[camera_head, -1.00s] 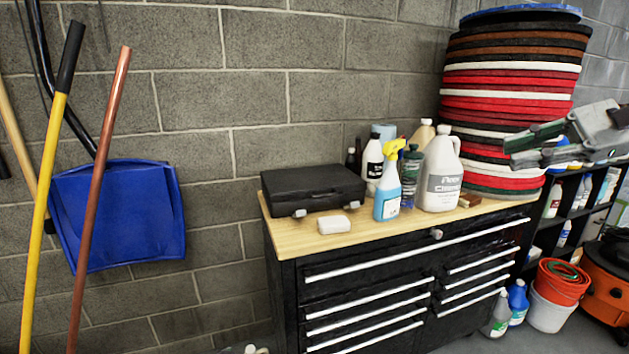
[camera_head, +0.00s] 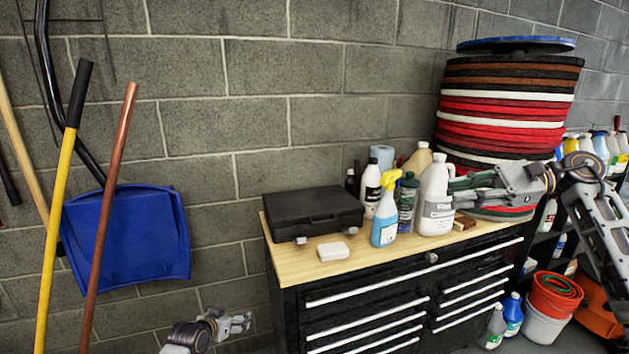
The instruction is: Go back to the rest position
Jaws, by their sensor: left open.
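My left gripper (camera_head: 240,322) shows at the bottom, left of the black tool cabinet and below its top. It is open and empty. My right gripper (camera_head: 443,196) reaches in from the right, in front of the lower part of the stack of round pads (camera_head: 510,105).
The cabinet's wooden top (camera_head: 290,262) holds a black case (camera_head: 313,212), a white bar (camera_head: 333,251), a blue spray bottle (camera_head: 385,220) and other bottles. Buckets (camera_head: 555,298) and a shelf stand right.

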